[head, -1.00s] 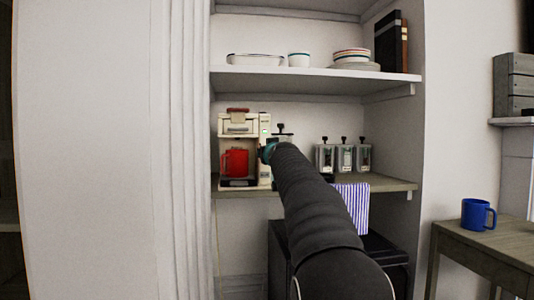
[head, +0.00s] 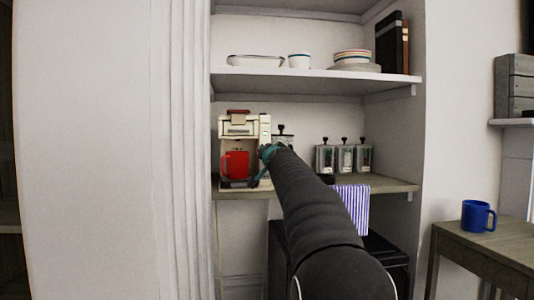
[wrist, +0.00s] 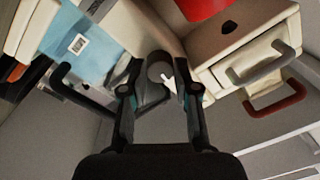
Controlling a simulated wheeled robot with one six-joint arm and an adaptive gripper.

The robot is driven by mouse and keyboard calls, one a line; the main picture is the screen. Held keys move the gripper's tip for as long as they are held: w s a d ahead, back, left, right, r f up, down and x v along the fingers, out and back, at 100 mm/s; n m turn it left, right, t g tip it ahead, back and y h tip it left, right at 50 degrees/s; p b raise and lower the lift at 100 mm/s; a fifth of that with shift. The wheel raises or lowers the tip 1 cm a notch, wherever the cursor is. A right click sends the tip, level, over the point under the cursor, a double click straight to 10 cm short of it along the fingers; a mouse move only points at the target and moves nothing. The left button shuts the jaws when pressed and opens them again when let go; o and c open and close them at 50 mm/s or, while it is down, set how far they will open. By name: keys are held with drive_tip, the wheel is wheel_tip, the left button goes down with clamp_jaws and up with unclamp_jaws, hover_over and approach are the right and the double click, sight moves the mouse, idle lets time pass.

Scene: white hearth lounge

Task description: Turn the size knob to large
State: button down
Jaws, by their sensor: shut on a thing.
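The cream coffee machine (head: 226,130) stands on the lower shelf in the head view, with a red mug (head: 236,165) in its bay. A round grey knob (wrist: 160,68) with a white pointer mark sits on the machine's cream side in the wrist view. My gripper (wrist: 158,90) has one finger on each side of this knob and is shut on it. In the head view my gripper (head: 266,154) is at the machine's right edge, and my arm hides the knob. I cannot read any size marks beside the knob.
Several glass canisters (head: 345,158) stand right of the machine on the wooden shelf (head: 390,185), one partly behind my arm. A striped cloth (head: 352,202) hangs from the shelf edge. The upper shelf (head: 300,78) holds dishes. A blue mug (head: 478,215) stands on a side table.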

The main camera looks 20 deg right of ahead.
drive_tip(key=shift+a+m+h+p, duration=0.1)
drive_tip(key=shift+m+h+p, duration=0.5)
drive_tip(key=shift+m, duration=3.1)
drive_tip(key=c, duration=0.9)
unclamp_jaws()
drive_tip(key=shift+o, duration=0.2)
